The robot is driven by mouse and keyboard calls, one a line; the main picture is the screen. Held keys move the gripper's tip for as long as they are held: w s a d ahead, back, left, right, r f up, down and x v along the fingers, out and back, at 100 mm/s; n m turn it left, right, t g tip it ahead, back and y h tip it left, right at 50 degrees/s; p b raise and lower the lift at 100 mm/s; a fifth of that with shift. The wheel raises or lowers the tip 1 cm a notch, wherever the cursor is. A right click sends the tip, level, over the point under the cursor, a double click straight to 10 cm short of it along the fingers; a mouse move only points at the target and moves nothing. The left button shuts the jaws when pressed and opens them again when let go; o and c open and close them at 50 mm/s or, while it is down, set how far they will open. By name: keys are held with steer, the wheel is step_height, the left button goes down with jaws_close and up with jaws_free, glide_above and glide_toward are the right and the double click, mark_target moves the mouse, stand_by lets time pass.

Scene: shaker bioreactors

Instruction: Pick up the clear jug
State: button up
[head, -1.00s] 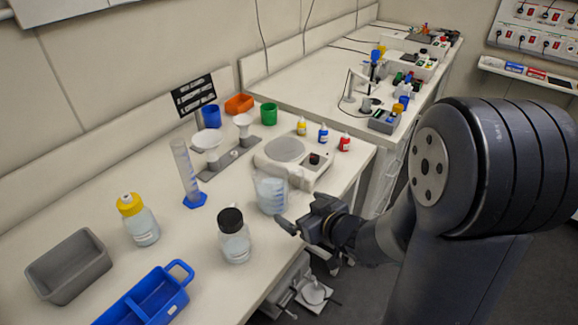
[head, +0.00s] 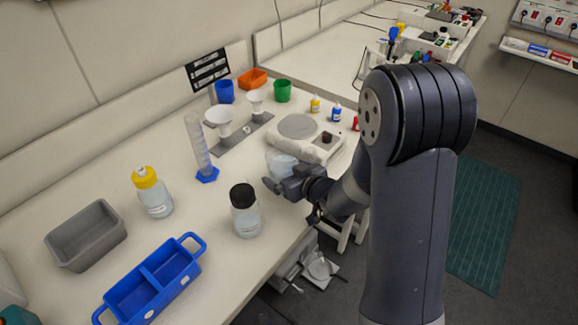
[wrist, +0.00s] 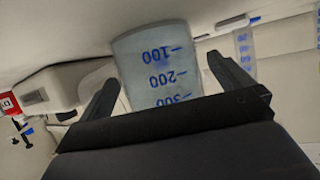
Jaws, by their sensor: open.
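The clear jug (head: 283,163) stands on the bench in front of the white stirrer plate, partly hidden behind my gripper in the head view. In the wrist view the jug (wrist: 155,65) appears upside down with blue marks 100, 200 and 300. My gripper (head: 272,186) is open at the bench's front edge. In the wrist view the two fingers of my gripper (wrist: 160,85) stand apart, one on each side of the jug, with the jug between their tips. Whether either finger touches the jug cannot be told.
A black-capped bottle (head: 246,212) stands left of my gripper. A measuring cylinder (head: 200,150) and the stirrer plate (head: 300,135) stand behind. A yellow-capped bottle (head: 154,195), grey bin (head: 85,240) and blue tray (head: 150,285) are further left. Bare bench lies between the cylinder and the jug.

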steer(key=shift+w+a+f, duration=0.2)
steer(key=shift+w, duration=0.15)
steer(key=shift+c, duration=0.5)
steer(key=c, duration=1.3)
steer(key=shift+o, duration=0.2)
steer(key=shift+r, duration=0.1)
